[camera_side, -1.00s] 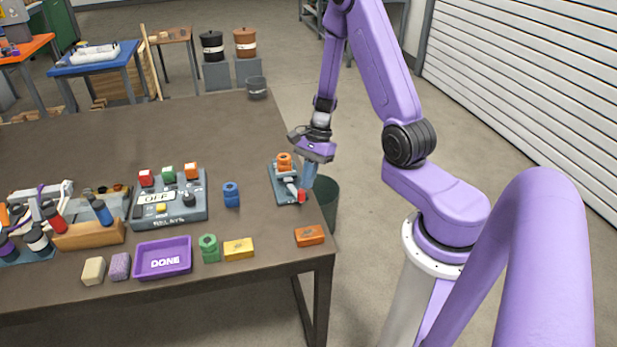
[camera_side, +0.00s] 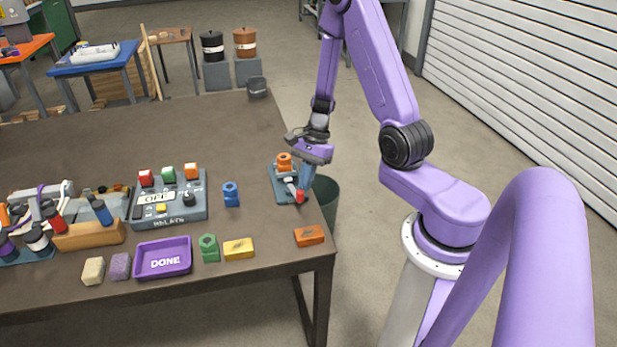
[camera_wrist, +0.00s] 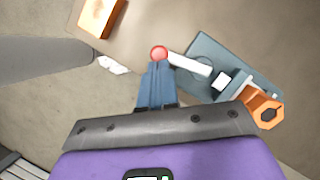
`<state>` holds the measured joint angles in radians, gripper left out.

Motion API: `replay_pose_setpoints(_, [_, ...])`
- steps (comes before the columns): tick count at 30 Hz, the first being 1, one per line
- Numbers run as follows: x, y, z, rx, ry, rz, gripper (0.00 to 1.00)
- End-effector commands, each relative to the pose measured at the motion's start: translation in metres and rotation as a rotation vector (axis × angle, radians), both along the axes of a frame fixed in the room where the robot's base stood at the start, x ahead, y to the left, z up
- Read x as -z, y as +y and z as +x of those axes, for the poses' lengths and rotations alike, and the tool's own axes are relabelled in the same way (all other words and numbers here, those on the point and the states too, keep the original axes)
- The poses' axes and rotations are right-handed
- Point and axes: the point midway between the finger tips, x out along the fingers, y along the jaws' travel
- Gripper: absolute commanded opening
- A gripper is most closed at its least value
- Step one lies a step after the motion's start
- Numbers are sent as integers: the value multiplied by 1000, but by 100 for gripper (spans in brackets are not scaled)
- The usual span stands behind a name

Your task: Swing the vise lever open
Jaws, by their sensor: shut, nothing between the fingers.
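The vise (camera_side: 281,187) has a blue-grey base near the right edge of the table, with an orange hex part (camera_side: 284,162) at its far end. It also shows at the upper right of the wrist view (camera_wrist: 225,70). Its pale lever ends in a red knob (camera_side: 300,196). In the wrist view the white lever (camera_wrist: 188,66) runs from the base to the red knob (camera_wrist: 159,53). My gripper (camera_wrist: 157,68) is shut and empty, with its blue fingertips right at the knob. I cannot tell whether they touch it. In the side view my gripper (camera_side: 304,183) hangs beside the lever.
An orange block (camera_side: 309,236) lies near the table's front right corner. A dark green bin (camera_side: 326,198) stands beyond the right edge. A blue part (camera_side: 231,194), a relay box (camera_side: 170,202) and a purple DONE tray (camera_side: 164,258) lie to the left.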

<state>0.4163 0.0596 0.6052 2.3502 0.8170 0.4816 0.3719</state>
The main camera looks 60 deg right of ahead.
Motion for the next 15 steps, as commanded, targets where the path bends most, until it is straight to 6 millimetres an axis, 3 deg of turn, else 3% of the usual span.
replay_pose_setpoints(15, [1, 21, 5, -6, 5, 2, 0])
